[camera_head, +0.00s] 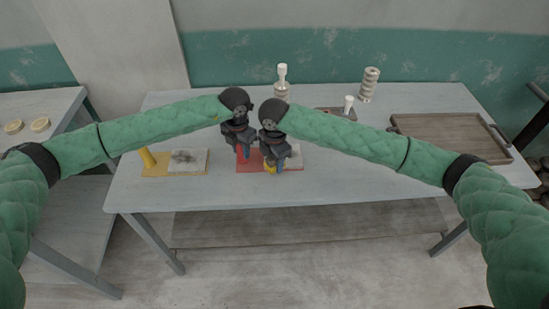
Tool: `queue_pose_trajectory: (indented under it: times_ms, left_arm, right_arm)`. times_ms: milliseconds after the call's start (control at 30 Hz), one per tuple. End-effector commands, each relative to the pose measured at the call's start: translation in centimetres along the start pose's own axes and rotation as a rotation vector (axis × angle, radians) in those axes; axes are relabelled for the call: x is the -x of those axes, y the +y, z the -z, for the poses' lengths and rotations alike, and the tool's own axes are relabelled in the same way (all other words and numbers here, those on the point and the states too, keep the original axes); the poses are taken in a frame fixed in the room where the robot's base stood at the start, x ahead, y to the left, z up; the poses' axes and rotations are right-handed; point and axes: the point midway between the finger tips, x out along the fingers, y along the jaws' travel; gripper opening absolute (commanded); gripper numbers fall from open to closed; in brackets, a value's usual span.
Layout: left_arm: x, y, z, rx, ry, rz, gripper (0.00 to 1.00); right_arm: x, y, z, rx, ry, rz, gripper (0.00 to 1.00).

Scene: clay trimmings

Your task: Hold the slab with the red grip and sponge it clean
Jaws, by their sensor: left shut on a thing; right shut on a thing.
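A red board (256,168) lies on the table near its front edge, with a pale slab (295,160) on its right part. My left gripper (243,157) is over the board's left part, shut on the upright red grip (239,151), which is mostly hidden by the fingers. My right gripper (271,164) is shut on a small yellow sponge (269,169) low over the board, at the slab's left side. The gripper hides part of the slab, and I cannot tell whether the sponge touches it.
To the left lies a yellow board (156,171) with a yellow grip (147,157) and a grey-smudged slab (187,160). Behind stand a white-topped bottle (282,75), a small tray with a white-topped item (348,104) and a ribbed pale stack (369,84). A large wooden tray (450,136) is at right.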

Motion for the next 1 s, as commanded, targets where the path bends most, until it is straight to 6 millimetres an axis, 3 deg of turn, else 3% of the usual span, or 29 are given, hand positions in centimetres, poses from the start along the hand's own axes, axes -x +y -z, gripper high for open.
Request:
queue_pose_trajectory:
  times_ms: [267, 1000]
  left_arm:
    - [0.0, 0.0, 0.0, 0.000, 0.000, 0.000, 0.00]
    - [0.0, 0.0, 0.0, -0.001, 0.000, 0.000, 0.00]
  right_arm:
    - [0.5, 0.1, 0.0, 0.000, 0.000, -0.002, 0.22]
    - [6.0, 0.1, 0.0, 0.000, 0.001, -0.002, 0.22]
